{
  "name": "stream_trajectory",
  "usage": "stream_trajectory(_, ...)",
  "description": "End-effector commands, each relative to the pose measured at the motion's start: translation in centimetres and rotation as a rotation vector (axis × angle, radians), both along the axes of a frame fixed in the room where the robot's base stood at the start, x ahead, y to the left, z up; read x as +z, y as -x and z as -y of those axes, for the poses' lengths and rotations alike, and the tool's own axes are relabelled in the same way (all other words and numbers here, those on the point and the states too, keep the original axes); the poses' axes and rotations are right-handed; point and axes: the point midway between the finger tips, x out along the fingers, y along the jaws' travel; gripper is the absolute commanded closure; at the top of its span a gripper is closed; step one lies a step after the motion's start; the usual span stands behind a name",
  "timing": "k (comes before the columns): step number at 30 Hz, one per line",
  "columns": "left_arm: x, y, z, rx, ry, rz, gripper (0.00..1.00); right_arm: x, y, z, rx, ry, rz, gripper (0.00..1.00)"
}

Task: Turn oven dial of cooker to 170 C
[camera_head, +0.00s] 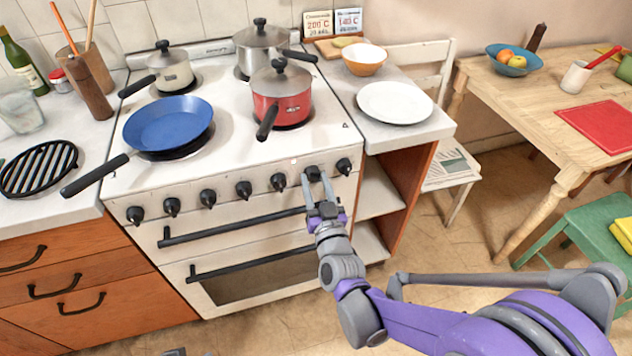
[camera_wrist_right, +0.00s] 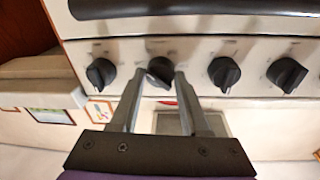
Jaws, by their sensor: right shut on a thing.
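The white cooker (camera_head: 230,170) stands against the wall with a row of several black dials on its front. My right gripper (camera_head: 315,177) is at the dial second from the right (camera_head: 312,172). In the right wrist view its two fingers are shut on this dial (camera_wrist_right: 160,70), one on each side. The dial's pointed grip is tilted there; its scale marks are too small to read. The rightmost dial (camera_head: 344,165) is free beside it. My left gripper is not clearly seen; only a small grey bit shows at the bottom edge.
A red pot (camera_head: 281,105), a blue pan (camera_head: 168,123) and other pots stand on the hob. Two black handles (camera_head: 235,228) cross the cooker front below the dials. Cards (camera_head: 318,24) reading 200 C and 140 C stand behind the right counter. Floor before the cooker is clear.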

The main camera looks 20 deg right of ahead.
Motion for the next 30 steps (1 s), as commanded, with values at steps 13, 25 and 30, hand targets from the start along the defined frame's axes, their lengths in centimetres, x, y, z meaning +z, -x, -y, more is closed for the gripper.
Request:
stream_trajectory(13, 0.59, 0.05, 0.00, 0.000, 0.000, 0.002, 0.50, 0.11, 0.01, -0.13, 0.002, -0.353, -0.015, 1.00)
stream_trajectory(25, 0.80, 0.06, 0.00, 0.000, 0.000, 0.003, 0.50, 0.14, 0.00, -0.12, 0.002, -0.486, -0.018, 1.00)
stream_trajectory(30, 0.81, 0.07, 0.00, 0.000, 0.000, 0.003, 0.50, 0.15, -0.01, -0.11, 0.001, -0.496, -0.018, 1.00)
